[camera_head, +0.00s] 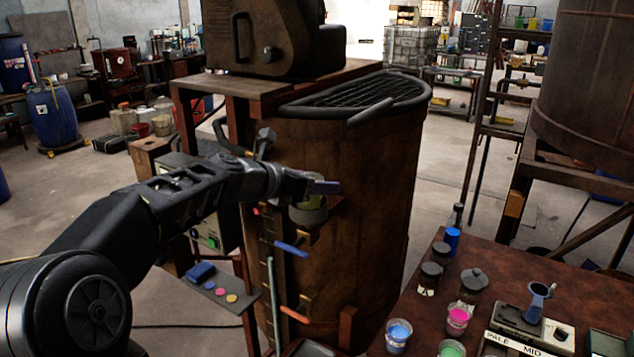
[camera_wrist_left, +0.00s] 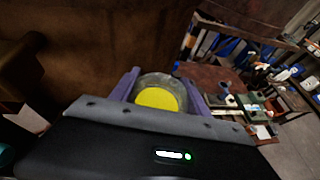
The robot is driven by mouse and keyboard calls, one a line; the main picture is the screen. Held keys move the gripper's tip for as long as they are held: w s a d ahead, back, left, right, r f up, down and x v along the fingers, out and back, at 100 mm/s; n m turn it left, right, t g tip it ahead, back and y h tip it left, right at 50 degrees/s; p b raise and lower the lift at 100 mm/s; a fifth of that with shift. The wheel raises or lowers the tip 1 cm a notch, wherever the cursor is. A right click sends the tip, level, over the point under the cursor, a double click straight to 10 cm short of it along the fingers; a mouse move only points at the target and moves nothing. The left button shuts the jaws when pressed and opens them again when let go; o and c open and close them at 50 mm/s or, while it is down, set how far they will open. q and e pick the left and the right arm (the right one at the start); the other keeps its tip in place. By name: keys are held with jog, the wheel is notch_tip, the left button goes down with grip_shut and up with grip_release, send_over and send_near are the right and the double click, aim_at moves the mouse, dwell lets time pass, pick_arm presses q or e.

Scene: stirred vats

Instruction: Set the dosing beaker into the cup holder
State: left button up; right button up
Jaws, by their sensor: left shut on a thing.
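My left gripper (camera_head: 318,188) reaches in front of the rusty brown vat (camera_head: 350,230). It is shut on the dosing beaker (camera_head: 308,214), a greyish round cup. In the left wrist view the beaker (camera_wrist_left: 158,97) sits between two purple fingers (camera_wrist_left: 160,92), with a yellow disc of contents or surface facing the camera. A small tan bracket (camera_head: 303,238) shows on the vat's side just below the beaker. I cannot tell whether it is the cup holder, or whether the beaker touches it. My right gripper is out of view.
Blue (camera_head: 290,249) and orange (camera_head: 294,315) handles stick out below on the vat's front. A small shelf (camera_head: 225,290) with coloured buttons is at left. A brown table (camera_head: 410,325) at right carries jars, paint cups and a pale device (camera_head: 530,325).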

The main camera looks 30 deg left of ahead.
pick_arm(q)
jog(key=o, duration=1.6)
jog(key=b+v, duration=0.1)
jog(key=v, duration=0.6)
jog(key=shift+s+r, duration=0.15)
jog(key=shift+s, duration=0.25)
